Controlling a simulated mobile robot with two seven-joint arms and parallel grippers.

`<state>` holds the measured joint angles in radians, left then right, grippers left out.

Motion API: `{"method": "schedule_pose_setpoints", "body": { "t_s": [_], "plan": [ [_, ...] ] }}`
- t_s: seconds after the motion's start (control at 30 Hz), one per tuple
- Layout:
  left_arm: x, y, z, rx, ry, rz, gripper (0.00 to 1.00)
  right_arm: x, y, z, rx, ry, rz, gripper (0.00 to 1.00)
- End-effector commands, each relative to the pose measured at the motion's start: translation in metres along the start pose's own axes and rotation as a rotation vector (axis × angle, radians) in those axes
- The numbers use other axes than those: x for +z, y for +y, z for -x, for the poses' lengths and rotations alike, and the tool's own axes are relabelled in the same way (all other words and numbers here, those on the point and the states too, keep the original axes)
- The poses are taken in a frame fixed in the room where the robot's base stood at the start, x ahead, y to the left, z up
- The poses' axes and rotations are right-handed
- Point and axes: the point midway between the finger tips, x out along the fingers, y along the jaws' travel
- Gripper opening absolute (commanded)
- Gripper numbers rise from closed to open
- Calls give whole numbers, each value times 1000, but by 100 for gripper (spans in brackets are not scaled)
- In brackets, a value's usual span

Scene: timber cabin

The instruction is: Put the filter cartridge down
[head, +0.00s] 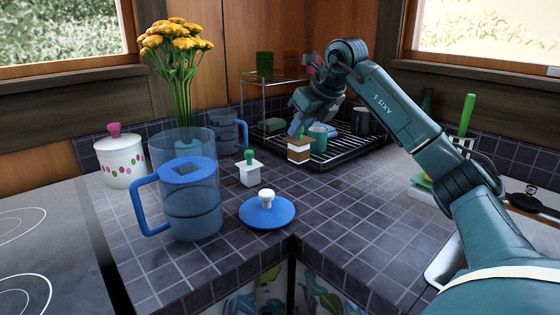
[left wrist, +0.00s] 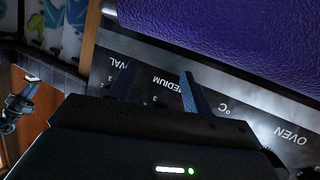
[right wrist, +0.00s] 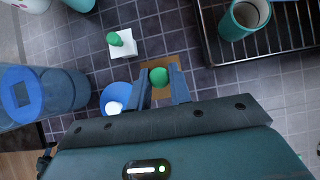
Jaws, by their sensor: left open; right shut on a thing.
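A filter cartridge (head: 299,151), brown and white with a green knob, is in my right gripper (head: 298,132). In the right wrist view the jaws (right wrist: 160,84) are shut on its green knob, with the brown body (right wrist: 148,68) below. It is upright beside the drying rack, low over the tiled counter; I cannot tell whether it touches. A second, white cartridge with a green knob (head: 250,172) stands on the counter to its left. My left gripper (left wrist: 157,84) is open and empty in front of an oven panel, outside the head view.
A clear blue-handled jug (head: 192,215) stands open at left. Its blue lid (head: 268,212) lies on the counter in front. The black drying rack (head: 345,150) holds a teal cup (head: 318,138) close to the held cartridge. Tiles right of the lid are bare.

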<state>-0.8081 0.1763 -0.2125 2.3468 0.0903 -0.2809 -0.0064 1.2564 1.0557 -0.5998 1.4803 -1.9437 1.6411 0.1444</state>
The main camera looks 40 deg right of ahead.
Motion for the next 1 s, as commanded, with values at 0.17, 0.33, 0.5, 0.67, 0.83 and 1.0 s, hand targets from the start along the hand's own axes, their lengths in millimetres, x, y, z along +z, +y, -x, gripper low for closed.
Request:
{"method": "schedule_pose_setpoints", "body": {
  "t_s": [0.17,0.33,0.5,0.67,0.83,1.0],
  "plan": [
    [1,-2,3,-5,20,-7,50,-17,0,-25,1,1,1,0],
    [0,-3,4,-7,30,-11,50,-24,0,-34,2,1,2,0],
    [0,-4,5,-12,46,-18,50,-39,0,-55,2,3,1,0],
    [-2,-4,7,-14,52,-20,50,-40,0,-58,3,-2,2,0],
    [-2,-5,7,-14,52,-20,50,-41,0,-59,3,-1,2,0],
    [-1,-5,7,-14,50,-21,50,-42,1,-60,3,0,3,27]
  ]
}}
